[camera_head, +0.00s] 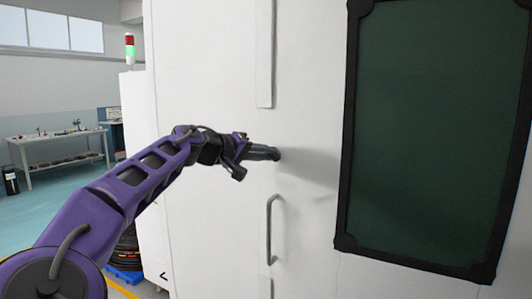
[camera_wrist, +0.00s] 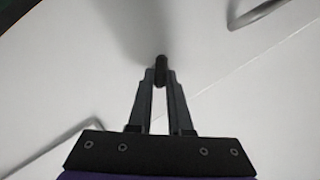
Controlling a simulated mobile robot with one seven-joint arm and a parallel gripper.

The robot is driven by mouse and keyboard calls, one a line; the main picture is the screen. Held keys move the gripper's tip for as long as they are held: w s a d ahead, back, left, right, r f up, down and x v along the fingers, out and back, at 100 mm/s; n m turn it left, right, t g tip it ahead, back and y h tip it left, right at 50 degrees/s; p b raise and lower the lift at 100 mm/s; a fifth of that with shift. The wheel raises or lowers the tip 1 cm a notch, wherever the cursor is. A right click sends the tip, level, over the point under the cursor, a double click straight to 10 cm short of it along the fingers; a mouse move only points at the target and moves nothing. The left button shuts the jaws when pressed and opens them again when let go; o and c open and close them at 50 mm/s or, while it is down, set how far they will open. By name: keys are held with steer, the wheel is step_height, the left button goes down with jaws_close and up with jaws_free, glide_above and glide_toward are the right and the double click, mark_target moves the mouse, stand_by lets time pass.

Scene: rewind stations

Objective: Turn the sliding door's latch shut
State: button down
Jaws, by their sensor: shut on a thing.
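The sliding door (camera_head: 310,60) is a white panel with a large dark green window (camera_head: 435,120) in a black frame. My gripper (camera_head: 272,153) reaches from the left to the door's face, above the door handle. In the wrist view, my gripper (camera_wrist: 161,78) has its two fingertips closed on a small black latch (camera_wrist: 161,68) that stands out from the white surface. The fingers hide part of the latch, and I cannot tell its turn angle. In the head view the latch (camera_head: 278,155) shows only as a dark end at the fingertips.
A grey bar handle (camera_head: 269,230) is on the door just below my gripper. A long white strip (camera_head: 265,55) runs above it. A white cabinet with a signal lamp (camera_head: 130,48) stands at left. A workbench (camera_head: 60,140) is farther back, with open floor before it.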

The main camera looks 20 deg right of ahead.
steer(key=n+h, duration=0.1)
steer(key=n, duration=0.1)
steer(key=f+n+h+b, duration=0.1)
steer(key=n, duration=0.1)
steer(key=shift+d+g+b, duration=0.15)
steer(key=shift+g+b, duration=0.15)
steer(key=shift+g, duration=0.1)
steer(key=shift+n+h+b, duration=0.4)
steer(key=shift+n+h, duration=0.1)
steer(key=shift+n, duration=0.4)
steer(key=shift+r, duration=0.15)
steer(key=c, duration=0.8)
jaws_free()
steer(key=shift+c, duration=0.2)
steer(key=shift+w, duration=0.1)
steer(key=v, duration=1.7)
steer(key=shift+s, duration=0.2)
